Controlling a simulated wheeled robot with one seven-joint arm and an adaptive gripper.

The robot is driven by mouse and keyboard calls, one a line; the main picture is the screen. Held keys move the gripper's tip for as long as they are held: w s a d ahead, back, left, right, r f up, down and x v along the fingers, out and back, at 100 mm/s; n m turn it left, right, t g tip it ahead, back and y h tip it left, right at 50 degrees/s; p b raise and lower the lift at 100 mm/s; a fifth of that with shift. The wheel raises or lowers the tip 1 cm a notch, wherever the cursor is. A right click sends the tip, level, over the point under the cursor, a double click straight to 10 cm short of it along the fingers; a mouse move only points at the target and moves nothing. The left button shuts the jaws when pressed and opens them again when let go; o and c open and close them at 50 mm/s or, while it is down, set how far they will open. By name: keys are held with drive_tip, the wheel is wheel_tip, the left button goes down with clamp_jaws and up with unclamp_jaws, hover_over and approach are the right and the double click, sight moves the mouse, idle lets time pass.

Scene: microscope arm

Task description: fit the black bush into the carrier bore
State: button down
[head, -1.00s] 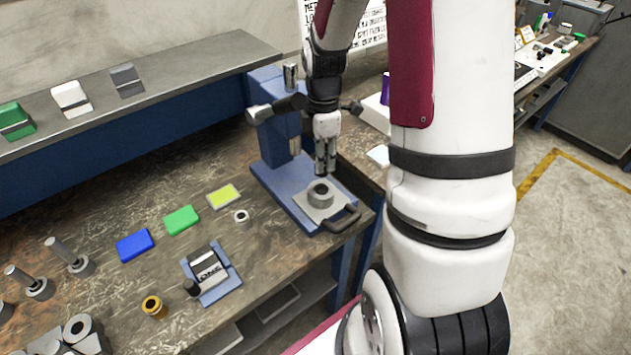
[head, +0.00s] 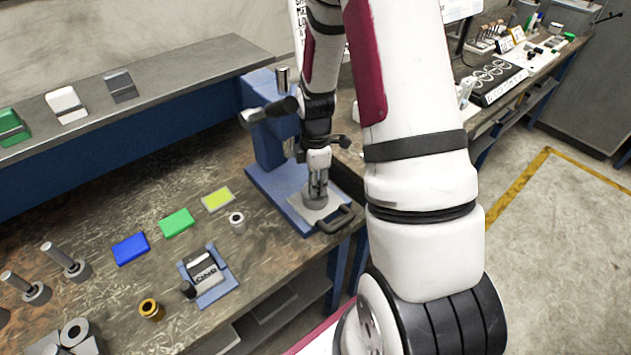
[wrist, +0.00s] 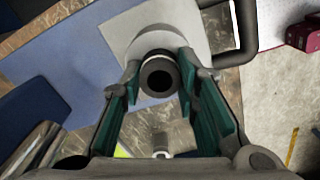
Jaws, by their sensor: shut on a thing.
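My gripper (head: 318,190) is at the plate of the blue press, right over the grey round carrier (head: 315,201). In the wrist view my gripper (wrist: 158,85) has its green-padded fingers on either side of the black bush (wrist: 159,78), a dark ring with a round hole, and is shut on it. Part of the grey carrier (wrist: 157,53) shows just beyond the bush.
The blue press (head: 268,140) with its side handles stands close behind my gripper. A black loop handle (head: 336,219) sticks out at the plate's front. A small grey sleeve (head: 237,222), a brass bush (head: 151,309) and a blue fixture (head: 209,275) stand on the bench to the left.

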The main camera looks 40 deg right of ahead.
drive_tip(key=c, duration=1.2)
unclamp_jaws()
drive_tip(key=shift+f, duration=0.1)
wheel_tip(320, 180, up, 12)
drive_tip(key=shift+r+b, duration=0.2)
drive_tip(key=shift+b, duration=0.3)
